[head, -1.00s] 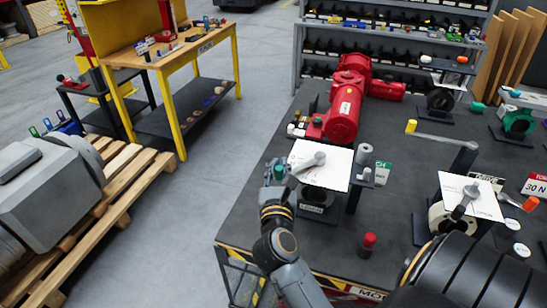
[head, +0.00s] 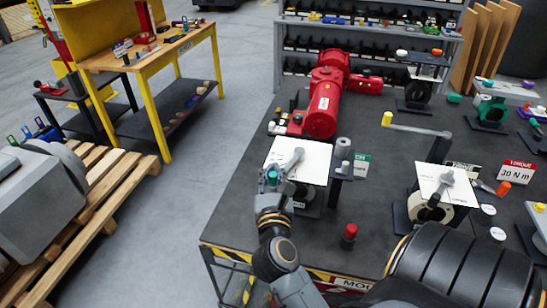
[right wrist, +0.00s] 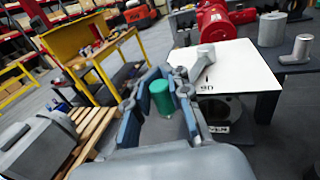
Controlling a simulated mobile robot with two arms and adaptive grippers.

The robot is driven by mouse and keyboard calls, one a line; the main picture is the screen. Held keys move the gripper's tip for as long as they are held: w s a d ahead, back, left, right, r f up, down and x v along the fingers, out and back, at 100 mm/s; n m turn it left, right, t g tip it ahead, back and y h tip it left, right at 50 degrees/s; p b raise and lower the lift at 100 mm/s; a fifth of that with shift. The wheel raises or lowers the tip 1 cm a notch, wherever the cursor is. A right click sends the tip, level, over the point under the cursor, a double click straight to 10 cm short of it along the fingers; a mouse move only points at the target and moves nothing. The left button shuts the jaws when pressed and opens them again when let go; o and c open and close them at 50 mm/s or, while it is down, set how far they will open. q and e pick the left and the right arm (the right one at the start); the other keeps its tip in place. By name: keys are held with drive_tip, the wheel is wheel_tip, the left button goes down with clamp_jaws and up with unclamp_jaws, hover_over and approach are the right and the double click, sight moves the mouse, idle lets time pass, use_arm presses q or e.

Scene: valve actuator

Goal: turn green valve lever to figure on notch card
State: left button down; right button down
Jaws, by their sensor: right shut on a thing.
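The valve's grey lever (head: 293,160) sits on a white notch card (head: 315,166) at the near left of the bench. Its green grip (head: 272,176) hangs past the card's near left corner. My right gripper (head: 274,184) is shut on the green grip. In the right wrist view the green grip (right wrist: 161,98) stands between the fingers of the right gripper (right wrist: 164,80), and the lever hub (right wrist: 206,54) rises by the card (right wrist: 240,65). A small printed mark shows near the lever, too small to read surely. My left gripper is not in view.
A second carded valve (head: 446,185) is to the right, and a red actuator (head: 323,103) behind.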

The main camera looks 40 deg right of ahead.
drive_tip(key=shift+a+f, duration=0.25)
drive_tip(key=shift+f, duration=0.1)
drive_tip(key=c, duration=1.5)
unclamp_jaws()
drive_tip(key=shift+c, duration=0.2)
drive_tip(key=o, duration=0.3)
drive_tip(key=shift+a+r, duration=0.1)
drive_tip(key=shift+a, duration=0.1)
drive_tip(key=shift+o, duration=0.2)
drive_tip(key=shift+a+r, duration=0.2)
drive_tip(key=shift+d+r, duration=0.1)
drive_tip(key=shift+d, duration=0.15)
drive_tip(key=shift+d+r, duration=0.1)
drive_tip(key=shift+r, duration=0.25)
drive_tip(key=r, duration=0.9)
drive_tip(key=shift+a, duration=0.25)
